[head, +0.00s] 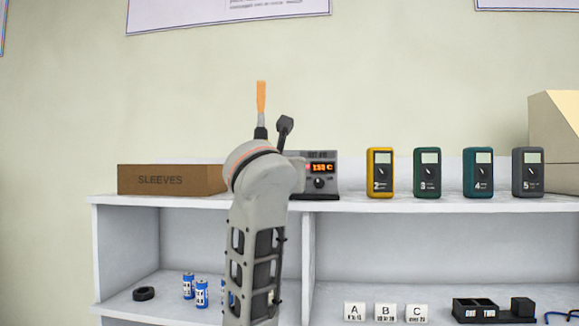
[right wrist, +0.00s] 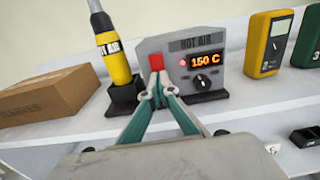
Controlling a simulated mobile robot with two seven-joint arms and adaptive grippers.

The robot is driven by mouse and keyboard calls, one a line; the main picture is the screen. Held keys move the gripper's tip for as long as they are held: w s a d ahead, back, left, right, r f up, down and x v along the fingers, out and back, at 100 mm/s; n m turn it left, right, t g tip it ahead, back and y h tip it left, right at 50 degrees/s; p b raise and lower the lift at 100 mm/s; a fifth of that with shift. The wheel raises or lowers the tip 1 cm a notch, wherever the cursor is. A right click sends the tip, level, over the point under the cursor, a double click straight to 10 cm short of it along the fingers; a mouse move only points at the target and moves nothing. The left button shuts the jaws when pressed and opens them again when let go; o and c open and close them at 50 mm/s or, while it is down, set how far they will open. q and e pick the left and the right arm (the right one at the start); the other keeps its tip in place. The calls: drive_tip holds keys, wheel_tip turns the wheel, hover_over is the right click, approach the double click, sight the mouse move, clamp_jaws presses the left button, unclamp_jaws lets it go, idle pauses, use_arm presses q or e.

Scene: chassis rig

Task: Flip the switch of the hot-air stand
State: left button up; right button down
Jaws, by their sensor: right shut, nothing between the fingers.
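The hot-air stand (right wrist: 180,45) is a grey box labelled HOT AIR on the white shelf top. It has a lit orange display reading 150 C, a lit red lamp and a dark knob. Its red switch (right wrist: 156,61) is at the left of the front face. My right gripper (right wrist: 159,84) is shut and empty, its fingertips just below the switch in the right wrist view; I cannot tell if they touch. In the head view my arm covers the left part of the stand (head: 321,180), hiding the switch and fingers. My left gripper is not in view.
The yellow hot-air tool (right wrist: 112,60) stands in a dark holder (right wrist: 124,98) left of the stand. A cardboard SLEEVES box (head: 170,180) is further left. Several meters, the yellow one (head: 380,173) nearest, stand to the right. Batteries (head: 201,294) and lettered blocks (head: 385,312) occupy the lower shelf.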

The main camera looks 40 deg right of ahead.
drive_tip(key=shift+d, duration=0.1)
drive_tip(key=p+v, duration=0.1)
drive_tip(key=v, duration=0.6)
drive_tip(key=shift+s+a, duration=0.2)
drive_tip(key=shift+a, duration=0.2)
idle(0.7)
